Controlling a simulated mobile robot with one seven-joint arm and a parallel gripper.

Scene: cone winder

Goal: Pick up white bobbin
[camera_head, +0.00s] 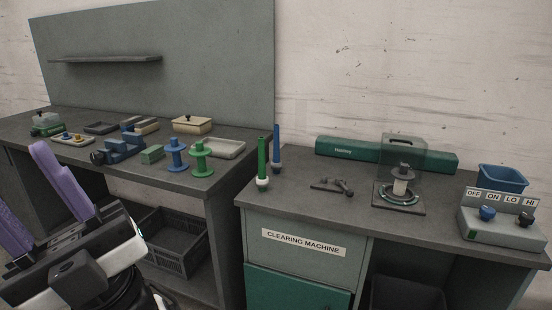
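A white bobbin-like cylinder (400,187) with a dark top stands upright on a dark square base (386,203) on the right bench. A clear box-shaped cover (417,152) surrounds its upper part, so details there are blurred. A blue spool (175,157) and a green spool (201,160) stand upright at the front of the left table. My gripper (22,182), with two purple fingers, is at the lower left. Its fingers are apart with nothing visible between them. It is in front of the left table, far from the white cylinder.
A dark tool (335,187), a long green case (347,150), a switch box (497,225) and a blue bin (502,178) share this bench. A tray (234,149) is on the left table.

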